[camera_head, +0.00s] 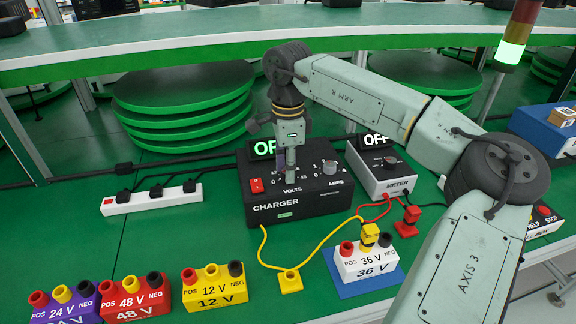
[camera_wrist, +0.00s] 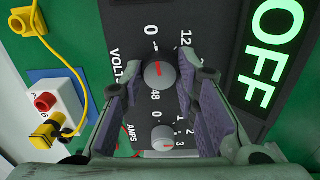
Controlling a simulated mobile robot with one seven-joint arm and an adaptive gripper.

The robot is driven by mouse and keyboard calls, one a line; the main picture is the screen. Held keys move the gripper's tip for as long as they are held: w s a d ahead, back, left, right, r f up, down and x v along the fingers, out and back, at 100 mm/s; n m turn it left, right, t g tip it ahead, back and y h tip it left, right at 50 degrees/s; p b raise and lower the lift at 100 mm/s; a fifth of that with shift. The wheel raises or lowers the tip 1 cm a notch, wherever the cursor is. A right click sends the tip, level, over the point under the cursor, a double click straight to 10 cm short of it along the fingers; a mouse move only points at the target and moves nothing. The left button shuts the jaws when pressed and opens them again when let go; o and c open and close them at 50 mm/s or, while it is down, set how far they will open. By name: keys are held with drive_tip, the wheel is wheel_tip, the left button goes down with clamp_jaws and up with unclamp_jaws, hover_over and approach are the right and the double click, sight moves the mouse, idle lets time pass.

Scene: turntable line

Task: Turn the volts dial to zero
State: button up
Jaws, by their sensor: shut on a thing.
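The black charger (camera_head: 300,205) stands on the green table with its volts dial on the left part of its top. My gripper (camera_head: 291,172) points down over that dial and hides it in the head view. In the wrist view the volts dial (camera_wrist: 157,73), a grey knob with a red mark, sits between the fingertips of my gripper (camera_wrist: 161,68). The fingers are shut on its sides. The red mark appears to point roughly toward the printed 0, up in that view. The smaller amps dial (camera_wrist: 163,138) lies beside it, also visible in the head view (camera_head: 329,168).
A lit OFF display (camera_head: 263,147) stands behind the dial. The red switch (camera_head: 256,185) is on the left. Other batteries, including the 12 V one (camera_head: 213,289), stand in front.

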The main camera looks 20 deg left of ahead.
drive_tip(key=shift+n, duration=0.3)
idle(0.4)
drive_tip(key=o, duration=1.2)
drive_tip(key=shift+c, duration=0.2)
wheel_tip(320, 180, up, 12)
